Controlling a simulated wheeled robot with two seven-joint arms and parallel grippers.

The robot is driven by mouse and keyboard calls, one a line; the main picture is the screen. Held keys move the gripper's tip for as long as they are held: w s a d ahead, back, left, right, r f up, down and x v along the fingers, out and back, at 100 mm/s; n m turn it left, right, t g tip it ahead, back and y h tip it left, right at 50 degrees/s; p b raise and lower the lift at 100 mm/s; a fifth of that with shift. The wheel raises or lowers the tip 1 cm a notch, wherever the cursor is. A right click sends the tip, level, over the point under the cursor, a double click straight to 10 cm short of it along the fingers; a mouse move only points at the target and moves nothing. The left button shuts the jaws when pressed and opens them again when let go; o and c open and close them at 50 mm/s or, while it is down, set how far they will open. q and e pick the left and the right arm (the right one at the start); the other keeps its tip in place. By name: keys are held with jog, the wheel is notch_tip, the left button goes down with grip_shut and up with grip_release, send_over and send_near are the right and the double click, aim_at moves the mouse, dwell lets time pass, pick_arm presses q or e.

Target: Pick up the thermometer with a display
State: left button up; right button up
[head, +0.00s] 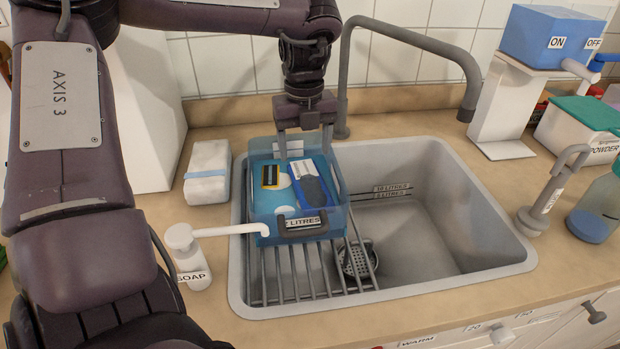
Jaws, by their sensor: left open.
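A clear blue tub (260,231) labelled in litres sits on the rack over the left part of the sink. In it I see a small yellow and black piece (270,176) at the left and a dark blue piece with a pale grey end (316,190) at the right. I cannot tell for certain which is the thermometer with a display. My left gripper (304,150) points down over the back of the tub, its fingers apart on either side of the tub's middle. I cannot tell how deep the fingertips reach. My right gripper is out of view.
A white soap dispenser (188,258) stands left of the sink, its spout reaching to the tub's front. A wrapped white block (207,174) lies behind it. The grey tap (425,42) arches behind the tub. The right half of the sink (455,215) is empty.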

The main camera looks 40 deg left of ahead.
aim_at(306, 175)
pick_arm(q)
jog(key=f, duration=0.7)
jog(key=shift+s+d+f, duration=0.1)
jog(key=shift+d, duration=0.25)
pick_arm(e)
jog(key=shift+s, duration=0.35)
pick_arm(q)
jog(key=shift+c, duration=0.3)
jog(key=c, duration=0.7)
jog(key=shift+o, duration=0.2)
jog(key=shift+a+r, duration=0.2)
jog(key=shift+r, duration=0.2)
notch_tip(306, 175, up, 4)
jog(key=shift+r, duration=0.1)
notch_tip(306, 175, up, 6)
jog(key=r, duration=0.1)
jog(key=s+a+p, duration=0.1)
jog(key=s+a, duration=0.1)
jog(key=a, duration=1.7)
jog(key=shift+a+f+p, duration=0.2)
jog(key=shift+a+p, duration=0.05)
jog(key=shift+p, duration=0.1)
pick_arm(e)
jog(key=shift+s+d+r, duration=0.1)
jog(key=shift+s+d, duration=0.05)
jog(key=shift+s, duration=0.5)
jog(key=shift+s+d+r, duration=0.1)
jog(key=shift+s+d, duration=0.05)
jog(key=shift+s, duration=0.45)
